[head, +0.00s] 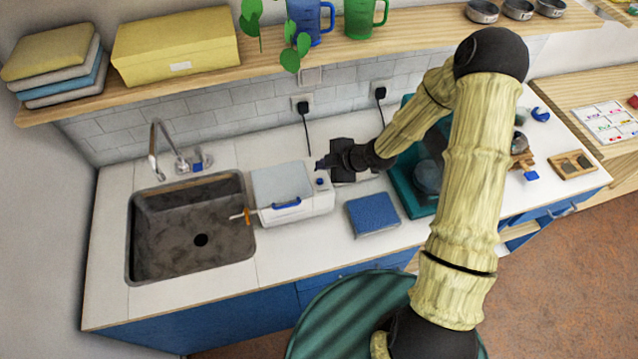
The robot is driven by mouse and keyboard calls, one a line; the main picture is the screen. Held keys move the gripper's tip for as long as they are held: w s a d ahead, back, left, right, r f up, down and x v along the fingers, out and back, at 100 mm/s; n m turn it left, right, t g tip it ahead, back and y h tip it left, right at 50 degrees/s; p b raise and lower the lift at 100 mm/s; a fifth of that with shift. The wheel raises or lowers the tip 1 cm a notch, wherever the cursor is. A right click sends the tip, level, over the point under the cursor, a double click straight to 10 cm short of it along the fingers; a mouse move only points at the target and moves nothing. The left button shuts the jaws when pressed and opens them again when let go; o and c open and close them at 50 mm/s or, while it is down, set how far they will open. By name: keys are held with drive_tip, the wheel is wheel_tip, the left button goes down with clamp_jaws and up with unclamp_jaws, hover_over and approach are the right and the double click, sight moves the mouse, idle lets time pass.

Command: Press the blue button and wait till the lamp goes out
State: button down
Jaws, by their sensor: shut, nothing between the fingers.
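A white box-shaped appliance (293,213) with a grey lid and a blue handle stands on the counter, just right of the sink. A small blue button (320,182) shows on its top right part. My gripper (319,164) is black, shut and empty. It points left and appears just behind the button in the picture; I cannot tell whether it touches anything. I cannot make out a lamp or whether one is lit.
A blue square pad (372,214) lies right of the appliance. A sink (190,232) with a tap is on the left. A teal tray (402,187) lies partly behind my arm. Black plugs and cords (306,125) hang at the wall. A shelf (270,68) runs above.

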sight(324, 184)
wheel_tip(324, 184, down, 4)
drive_tip(key=shift+s+r+b, duration=0.1)
drive_tip(key=shift+r+b, duration=0.15)
drive_tip(key=shift+b, duration=0.95)
drive_tip(key=shift+f+b, duration=0.3)
drive_tip(key=shift+f, duration=0.1)
drive_tip(key=shift+d, duration=0.1)
drive_tip(key=shift+r, duration=0.1)
idle(0.4)
drive_tip(key=shift+f+b, duration=0.45)
